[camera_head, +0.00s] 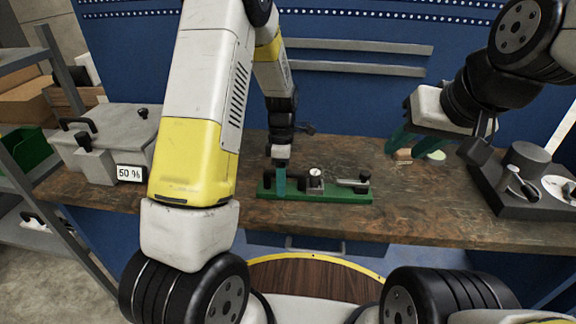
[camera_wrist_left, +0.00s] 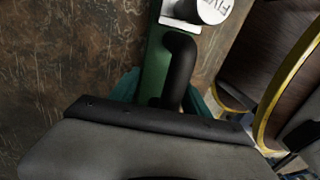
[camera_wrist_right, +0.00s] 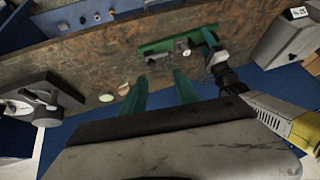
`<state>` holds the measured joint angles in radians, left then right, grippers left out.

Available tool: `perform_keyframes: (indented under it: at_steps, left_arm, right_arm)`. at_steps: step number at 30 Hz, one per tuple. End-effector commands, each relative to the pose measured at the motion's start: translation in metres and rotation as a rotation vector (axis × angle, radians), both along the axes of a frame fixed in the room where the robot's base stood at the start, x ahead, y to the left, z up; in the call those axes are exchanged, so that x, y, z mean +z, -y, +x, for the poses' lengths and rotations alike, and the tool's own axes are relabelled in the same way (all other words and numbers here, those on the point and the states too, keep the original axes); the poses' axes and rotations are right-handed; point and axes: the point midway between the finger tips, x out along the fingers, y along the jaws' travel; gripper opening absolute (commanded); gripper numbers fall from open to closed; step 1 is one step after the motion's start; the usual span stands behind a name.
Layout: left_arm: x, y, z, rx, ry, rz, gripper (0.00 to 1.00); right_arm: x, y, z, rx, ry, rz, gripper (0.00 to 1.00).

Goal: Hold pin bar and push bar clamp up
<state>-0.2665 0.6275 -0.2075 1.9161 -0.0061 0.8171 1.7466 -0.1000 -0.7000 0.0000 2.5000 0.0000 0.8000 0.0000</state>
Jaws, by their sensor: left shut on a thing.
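A green fixture base (camera_head: 330,196) lies on the wooden bench; it also shows in the right wrist view (camera_wrist_right: 165,44). A black bent bar handle (camera_wrist_left: 180,65) stands at its left end. A small metal block with a round white face (camera_head: 315,173) sits mid-base. A metal bar clamp with a dark knob (camera_head: 364,176) is at the right end, its bar lying low and roughly level. My left gripper (camera_head: 280,181) points down and is shut on the handle. My right gripper (camera_head: 416,146) is open and empty, above the bench right of the fixture; its fingers are apart (camera_wrist_right: 160,88).
A grey case (camera_head: 108,140) with a "50 %" label stands at the left. A dark device with a round top (camera_head: 526,160) stands at the right. Small light discs (camera_head: 436,155) lie under my right gripper. The bench between fixture and device is mostly clear.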

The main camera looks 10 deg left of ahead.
Motion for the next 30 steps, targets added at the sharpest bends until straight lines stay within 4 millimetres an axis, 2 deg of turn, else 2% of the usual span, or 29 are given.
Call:
perform_keyframes:
  at_steps: [13,14,16,19,23,30]
  left_arm:
    - [0.000,0.000,0.000,-0.001,-0.001,0.001,0.00]
    - [0.000,0.000,0.000,-0.001,-0.001,0.001,0.00]
    - [0.001,0.000,0.000,-0.001,0.000,0.001,0.00]
    - [0.001,0.000,0.000,-0.001,0.000,0.000,0.00]
    - [0.001,0.000,0.000,-0.001,0.000,0.000,0.00]
    - [0.001,0.000,0.000,0.000,0.000,0.000,0.00]
  right_arm:
    - [0.000,0.000,0.000,0.000,0.000,0.000,0.36]
    - [0.000,0.000,0.000,0.000,0.000,0.000,0.38]
    - [0.000,0.000,0.000,-0.002,-0.004,0.002,0.50]
    - [-0.003,0.000,0.003,-0.019,-0.034,0.017,0.50]
    - [-0.014,-0.001,0.010,-0.071,-0.144,0.069,0.50]
    - [-0.045,-0.006,0.033,-0.242,-0.460,0.255,0.50]
